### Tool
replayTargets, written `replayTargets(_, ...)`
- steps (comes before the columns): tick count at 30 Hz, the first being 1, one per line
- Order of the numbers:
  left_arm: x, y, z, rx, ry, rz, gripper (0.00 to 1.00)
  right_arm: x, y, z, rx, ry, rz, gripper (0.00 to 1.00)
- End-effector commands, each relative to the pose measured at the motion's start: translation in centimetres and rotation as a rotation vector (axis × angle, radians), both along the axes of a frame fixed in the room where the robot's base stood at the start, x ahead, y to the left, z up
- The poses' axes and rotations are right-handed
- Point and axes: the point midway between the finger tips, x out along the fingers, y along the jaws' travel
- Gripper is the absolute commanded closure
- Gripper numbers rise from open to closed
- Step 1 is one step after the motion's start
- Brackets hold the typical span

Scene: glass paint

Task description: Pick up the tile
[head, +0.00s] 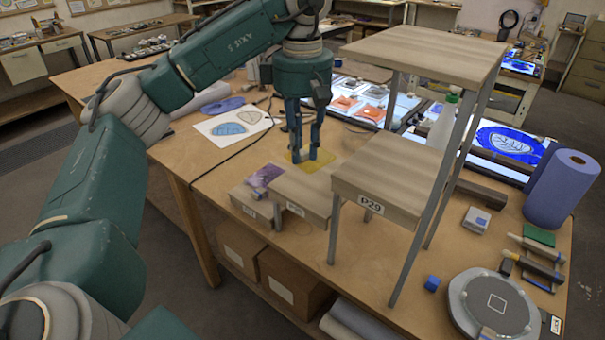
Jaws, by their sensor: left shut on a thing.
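My left gripper (305,156) points down from the top centre, over the far side of the small wooden step stand. It is shut on a yellow, see-through tile (324,165). The fingers cover part of this tile, and I cannot tell whether it touches the table below. A purple tile (265,176) lies on the low step just left of the wooden block (298,193). My right gripper is not in view.
A tall two-level wooden shelf (425,54) labelled P29 stands right of the gripper. Lit panels with orange and blue glass pieces (345,103) lie behind. A blue roll (562,188) and a round turntable (495,304) stand at the right. The table front centre (360,270) is mostly clear.

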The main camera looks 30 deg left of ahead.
Motion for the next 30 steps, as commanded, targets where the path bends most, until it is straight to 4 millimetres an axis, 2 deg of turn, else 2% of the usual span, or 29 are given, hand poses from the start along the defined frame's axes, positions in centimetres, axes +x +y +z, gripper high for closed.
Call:
replayTargets(1,0.1,0.0,2.0,0.001,-0.007,0.000,1.00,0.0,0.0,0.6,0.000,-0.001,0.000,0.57)
replayTargets(3,0.1,0.0,3.6,0.001,-0.007,0.001,1.00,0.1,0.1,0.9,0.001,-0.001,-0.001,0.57)
replayTargets(12,0.0,0.0,8.9,0.002,-0.003,0.001,1.00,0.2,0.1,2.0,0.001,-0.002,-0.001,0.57)
replayTargets(22,0.0,0.0,11.3,0.000,0.001,0.000,1.00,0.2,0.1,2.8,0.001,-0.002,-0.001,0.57)
replayTargets(30,0.0,0.0,12.7,0.000,0.001,-0.001,1.00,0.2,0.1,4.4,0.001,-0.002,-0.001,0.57)
